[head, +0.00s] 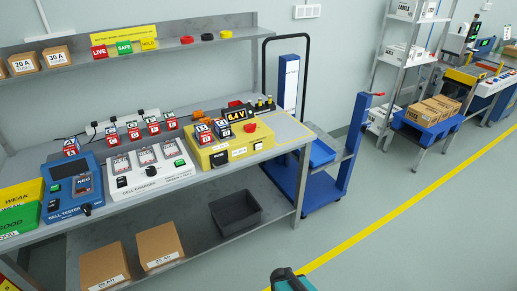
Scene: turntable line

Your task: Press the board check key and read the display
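A yellow board unit (218,155) sits on the grey workbench near its right end. Which key is the check key I cannot tell from the lettering. A dark and teal part of my arm shows at the bottom edge, well away from the board; no gripper fingers show.
A white cell charger (150,172) and a blue cell tester (72,190) stand left of the board. A grey bin (236,212) and cardboard boxes (160,245) are on the lower shelf. A blue trolley (320,190) stands right of the bench. The floor in front is clear.

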